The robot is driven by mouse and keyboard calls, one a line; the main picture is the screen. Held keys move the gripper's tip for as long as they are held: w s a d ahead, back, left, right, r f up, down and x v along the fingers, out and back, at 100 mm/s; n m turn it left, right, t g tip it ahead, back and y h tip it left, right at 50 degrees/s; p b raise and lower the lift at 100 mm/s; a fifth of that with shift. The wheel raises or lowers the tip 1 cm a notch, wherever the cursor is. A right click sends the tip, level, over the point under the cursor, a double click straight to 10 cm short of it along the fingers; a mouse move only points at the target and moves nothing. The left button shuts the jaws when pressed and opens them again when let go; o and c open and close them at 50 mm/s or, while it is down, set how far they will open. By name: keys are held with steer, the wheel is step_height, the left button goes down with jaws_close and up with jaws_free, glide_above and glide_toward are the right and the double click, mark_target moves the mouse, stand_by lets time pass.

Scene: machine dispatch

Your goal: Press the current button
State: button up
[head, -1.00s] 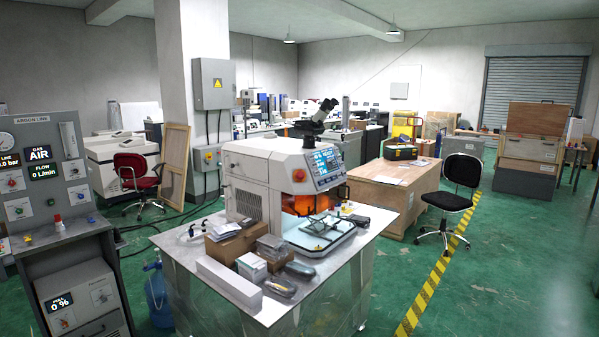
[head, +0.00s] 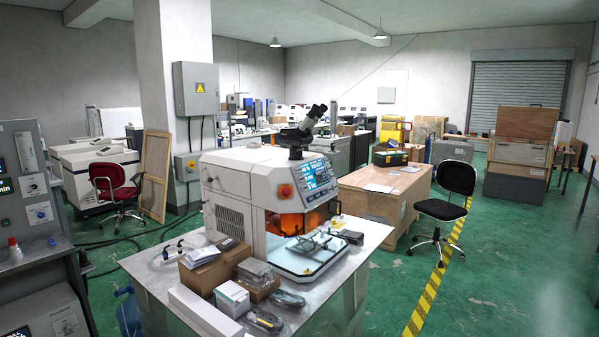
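A white bench machine (head: 262,195) with a microscope head (head: 302,130) on top stands on a metal-topped table. Its sloped front panel (head: 315,177) has blue lit screens and small controls. The labels are too small to read, so I cannot tell which one is the current button. A round red-orange knob or button (head: 285,190) sits on the machine's front left of the screens. An orange window (head: 300,219) is below the panel, above a pale tray (head: 306,255) holding a small fixture. My gripper is not in view.
The table (head: 150,270) also carries cardboard boxes (head: 215,265), a long white box (head: 204,312) and packets. A grey gas panel (head: 30,200) stands at the left edge. A black chair (head: 443,208) and a wooden crate (head: 378,205) are at right. Green floor is free at front right.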

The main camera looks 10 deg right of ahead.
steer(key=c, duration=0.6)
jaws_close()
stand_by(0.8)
